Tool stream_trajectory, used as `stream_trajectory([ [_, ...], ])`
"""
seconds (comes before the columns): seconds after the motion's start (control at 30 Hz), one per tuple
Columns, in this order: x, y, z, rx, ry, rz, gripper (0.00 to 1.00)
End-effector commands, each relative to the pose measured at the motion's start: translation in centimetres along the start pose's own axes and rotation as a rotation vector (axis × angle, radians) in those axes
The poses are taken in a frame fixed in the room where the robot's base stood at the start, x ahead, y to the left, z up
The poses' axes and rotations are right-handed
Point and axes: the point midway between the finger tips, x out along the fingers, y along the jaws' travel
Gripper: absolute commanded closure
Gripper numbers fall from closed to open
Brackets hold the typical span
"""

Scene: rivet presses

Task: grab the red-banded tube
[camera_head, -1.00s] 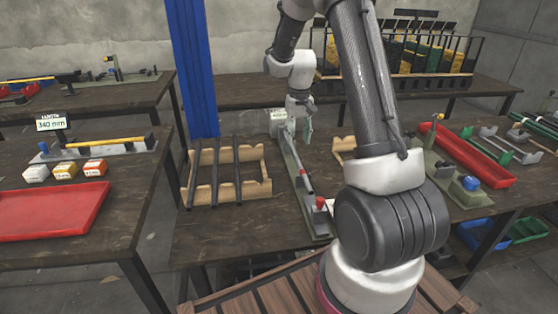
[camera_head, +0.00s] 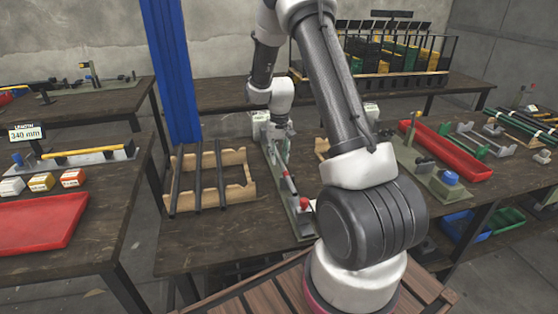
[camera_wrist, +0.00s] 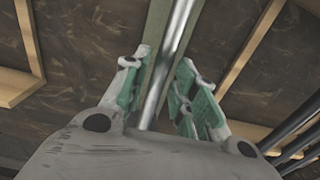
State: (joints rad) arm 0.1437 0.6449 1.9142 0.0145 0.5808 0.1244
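The red-banded tube (camera_head: 289,183) lies lengthwise in a long narrow grey-green fixture (camera_head: 306,229) on the middle bench. A small red band shows on it in the head view. In the wrist view a bare silver tube (camera_wrist: 165,62) runs between the fingers, and no band is visible on that stretch. My gripper (camera_head: 280,152) is at the far part of the fixture, over the tube. In the wrist view my gripper (camera_wrist: 160,75) has its green-padded fingers apart, one on each side of the tube. I cannot tell whether either pad touches it.
A wooden rack (camera_head: 247,193) with several dark tubes stands left of the fixture. A red knob (camera_head: 305,202) sits at the fixture's near end. Another wooden rack (camera_head: 321,148) is partly hidden behind my arm. A red tray (camera_head: 455,155) lies to the right. Bare bench lies front left.

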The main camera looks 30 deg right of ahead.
Motion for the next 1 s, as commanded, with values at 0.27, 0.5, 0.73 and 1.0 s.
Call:
stream_trajectory([
  [0.27,0.0,0.0,0.0,0.000,0.000,0.000,1.00],
  [0.5,-0.3,0.0,-0.1,0.000,0.002,0.000,1.00],
  [0.73,-3.6,0.0,-0.1,0.000,0.005,-0.001,1.00],
  [1.0,-8.6,-0.1,-0.1,0.000,0.004,0.000,1.00],
])
